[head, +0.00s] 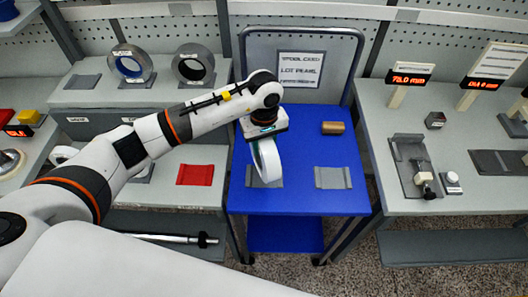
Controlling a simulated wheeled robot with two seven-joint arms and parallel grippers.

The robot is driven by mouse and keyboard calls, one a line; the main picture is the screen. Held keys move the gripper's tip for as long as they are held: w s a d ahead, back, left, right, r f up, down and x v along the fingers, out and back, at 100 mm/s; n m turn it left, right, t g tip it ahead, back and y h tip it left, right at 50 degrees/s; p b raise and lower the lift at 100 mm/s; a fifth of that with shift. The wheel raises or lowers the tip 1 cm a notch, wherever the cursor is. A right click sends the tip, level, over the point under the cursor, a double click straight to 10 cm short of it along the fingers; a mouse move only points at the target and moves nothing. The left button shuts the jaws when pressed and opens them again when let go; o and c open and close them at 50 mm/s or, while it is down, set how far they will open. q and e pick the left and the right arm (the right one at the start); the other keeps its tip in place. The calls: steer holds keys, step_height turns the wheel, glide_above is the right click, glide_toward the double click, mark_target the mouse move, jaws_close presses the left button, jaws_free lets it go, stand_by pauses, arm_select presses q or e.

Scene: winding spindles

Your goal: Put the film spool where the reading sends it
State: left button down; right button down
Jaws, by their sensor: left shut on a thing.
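My left gripper (264,136) points down over the blue cart (308,200) and is shut on the upper rim of a white-edged film spool (268,160). The spool stands upright on edge, its lower rim at a grey cradle (249,175) on the cart; I cannot tell whether it touches. A second grey cradle (333,178) on the cart is empty. A sign (301,70) on the cart seems to read "SPOOL CART, LOT PEARL". An orange display (409,79) on the right bench seems to read 73.0 mm; its digits are blurred. My right gripper is out of view.
A brown cylinder (333,128) lies at the cart's back right. Two spools (131,64) (193,65) stand on the left shelf. A red cradle (195,175) lies empty below. The right bench holds a grey fixture (408,150) and a second display (482,84).

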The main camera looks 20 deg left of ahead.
arm_select(q)
steer(key=shift+f, duration=0.25)
steer(key=shift+w+f, duration=0.1)
steer(key=shift+f, duration=0.2)
step_height(320, 180, down, 2)
steer(key=shift+f+p, duration=0.15)
steer(key=shift+p, duration=0.45)
steer(key=shift+f, duration=0.55)
steer(key=c, duration=0.9)
jaws_free()
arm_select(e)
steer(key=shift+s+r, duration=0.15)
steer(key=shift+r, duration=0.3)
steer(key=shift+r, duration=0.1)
